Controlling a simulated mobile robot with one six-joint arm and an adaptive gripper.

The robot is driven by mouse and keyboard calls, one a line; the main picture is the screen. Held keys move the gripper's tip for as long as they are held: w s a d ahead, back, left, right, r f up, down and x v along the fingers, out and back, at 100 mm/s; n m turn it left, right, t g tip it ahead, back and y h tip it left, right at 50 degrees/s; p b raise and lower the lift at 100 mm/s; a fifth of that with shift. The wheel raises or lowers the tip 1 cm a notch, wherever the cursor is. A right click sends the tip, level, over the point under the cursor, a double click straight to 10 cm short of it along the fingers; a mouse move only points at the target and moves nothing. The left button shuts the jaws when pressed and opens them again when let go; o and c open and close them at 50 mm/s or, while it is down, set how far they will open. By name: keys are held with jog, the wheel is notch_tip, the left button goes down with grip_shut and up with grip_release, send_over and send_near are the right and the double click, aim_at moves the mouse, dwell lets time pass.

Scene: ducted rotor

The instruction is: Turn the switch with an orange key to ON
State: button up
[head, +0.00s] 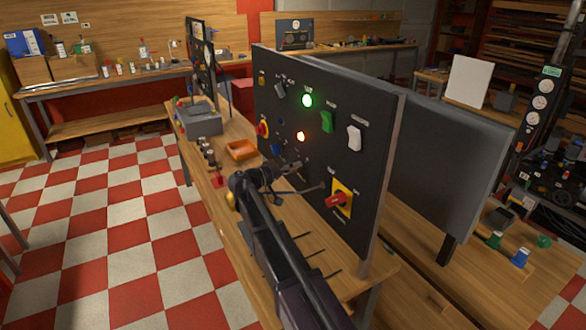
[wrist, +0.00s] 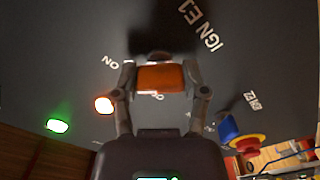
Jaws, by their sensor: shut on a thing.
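The orange key (wrist: 161,78) sits in the middle of the wrist view, in a dark switch on the black panel (wrist: 75,35). My gripper (wrist: 161,76) has one finger on each side of the key and is shut on it. A white ON label (wrist: 110,62) is left of the key, and a partly covered OFF label (wrist: 155,96) is just below it. The label IGN E1 (wrist: 203,27) is above right. I cannot tell which mark the key points to. In the head view my gripper (head: 287,170) is against the panel (head: 345,90) and hides the key.
An orange lamp (wrist: 103,104) glows beside the left finger, and a green lamp (wrist: 57,125) glows farther left. A blue switch (wrist: 228,128) and a red button (wrist: 249,144) are close at the right. A red-and-yellow rotary switch (head: 340,199) is lower on the panel.

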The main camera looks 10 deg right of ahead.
jog(key=o, duration=1.1)
jog(key=shift+d, duration=0.1)
jog(key=shift+o, duration=0.2)
jog(key=v, duration=1.2)
